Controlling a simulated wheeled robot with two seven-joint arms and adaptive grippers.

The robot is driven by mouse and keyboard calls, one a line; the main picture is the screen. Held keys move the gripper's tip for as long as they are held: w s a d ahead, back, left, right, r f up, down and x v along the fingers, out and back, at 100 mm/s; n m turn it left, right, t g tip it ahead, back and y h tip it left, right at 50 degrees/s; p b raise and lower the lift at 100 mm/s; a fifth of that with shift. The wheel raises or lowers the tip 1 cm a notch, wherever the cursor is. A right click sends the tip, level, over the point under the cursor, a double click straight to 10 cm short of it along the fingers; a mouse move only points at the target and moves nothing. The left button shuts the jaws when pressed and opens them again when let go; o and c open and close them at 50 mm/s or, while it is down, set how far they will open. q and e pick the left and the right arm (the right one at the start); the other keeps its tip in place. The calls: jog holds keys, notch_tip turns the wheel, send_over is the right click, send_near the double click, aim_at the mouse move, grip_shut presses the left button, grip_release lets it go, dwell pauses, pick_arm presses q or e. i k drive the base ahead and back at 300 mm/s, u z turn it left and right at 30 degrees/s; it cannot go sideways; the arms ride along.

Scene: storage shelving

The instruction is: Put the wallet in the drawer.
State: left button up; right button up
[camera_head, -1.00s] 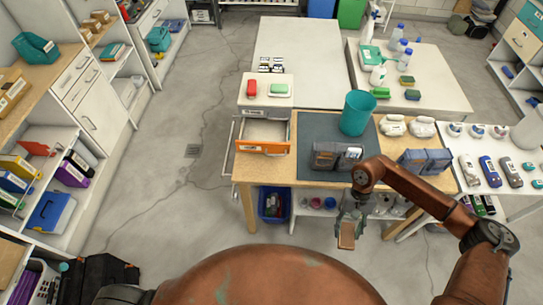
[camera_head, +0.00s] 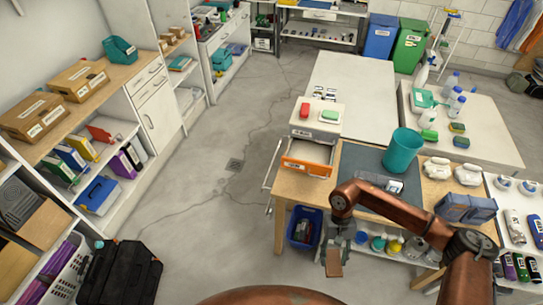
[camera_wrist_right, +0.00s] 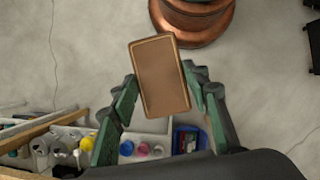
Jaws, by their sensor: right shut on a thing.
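The brown wallet (camera_head: 334,263) is held by my right gripper (camera_head: 335,247), out in front of the desk and above the floor. The right wrist view shows the wallet (camera_wrist_right: 160,75) upright between the green fingers of the gripper (camera_wrist_right: 163,88). The open drawer (camera_head: 305,167) has an orange front and sticks out at the left end of the desk. The wallet is nearer to me than the drawer and a little to its right in the head view. The drawer's floor shows only in part. My left gripper is not in view.
A teal bin (camera_head: 403,151) stands on the desk's dark mat (camera_head: 372,160). My right arm passes in front of the desk's near edge. A blue crate (camera_head: 304,227) sits below the desk. Red and green items lie on the drawer unit.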

aim_at(301, 157)
jog(key=u, duration=0.75)
jog(key=i, duration=3.8)
jog(key=z, duration=1.1)
jog(key=i, duration=1.35)
jog(key=z, duration=3.8)
